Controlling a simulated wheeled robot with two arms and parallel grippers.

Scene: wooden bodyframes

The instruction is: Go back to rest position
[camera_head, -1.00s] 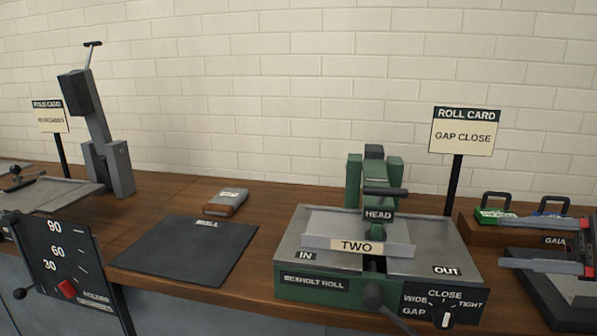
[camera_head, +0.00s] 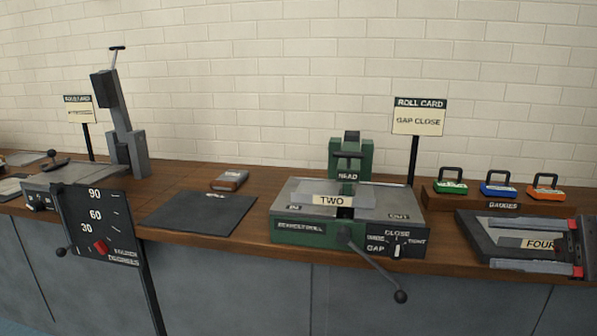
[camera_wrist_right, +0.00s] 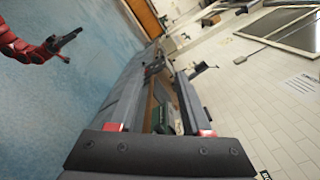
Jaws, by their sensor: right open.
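My right gripper (camera_head: 491,244) comes in from the right edge of the head view, its two dark fingers with red bases spread apart. It also shows in the right wrist view (camera_wrist_right: 168,76), open, with nothing held between its fingers. In the head view a plate marked FOUR (camera_head: 538,243) shows between the fingers, over a dark mat (camera_head: 478,238); the height of the gripper above it is hard to tell. A red arm with a dark gripper (camera_wrist_right: 62,42), apparently my left one, shows at the upper left of the right wrist view. Its jaws are too small to judge.
The green roll machine (camera_head: 300,233) bears a plate marked TWO (camera_head: 340,201); its crank (camera_head: 378,272) sticks out past the bench's front edge. A gauge rack (camera_head: 435,198) stands behind my right gripper. A dial panel (camera_head: 97,225) stands left. Floor is clear in the wrist view.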

